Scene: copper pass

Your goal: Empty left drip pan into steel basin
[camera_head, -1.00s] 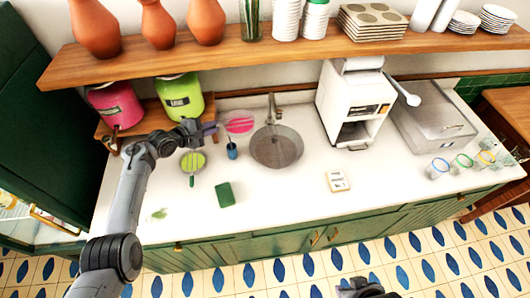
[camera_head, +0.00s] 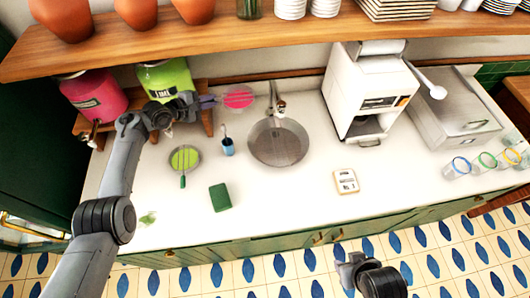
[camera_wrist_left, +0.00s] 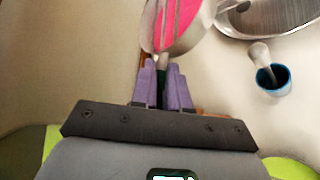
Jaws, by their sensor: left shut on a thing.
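My left gripper (camera_head: 207,102) is shut on the handle of the round drip pan with pink in it (camera_head: 238,97). In the left wrist view the purple fingers (camera_wrist_left: 163,85) close around a dark handle, and the pan (camera_wrist_left: 172,25) lies just beyond them, partly cut off by the frame. The pan is held in the air, behind and left of the steel basin (camera_head: 263,150), not over its middle. The basin's rim shows at the top right of the left wrist view (camera_wrist_left: 262,33). My right gripper (camera_head: 350,272) is low, in front of the counter; its fingers are unclear.
A tap (camera_head: 279,108) stands at the basin's back. A blue cup with a brush (camera_head: 228,147), a green-filled pan (camera_head: 185,158) and a green sponge (camera_head: 220,197) lie left of the basin. Pink (camera_head: 95,97) and green (camera_head: 165,80) dispensers stand at the left under the shelf (camera_head: 230,45).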

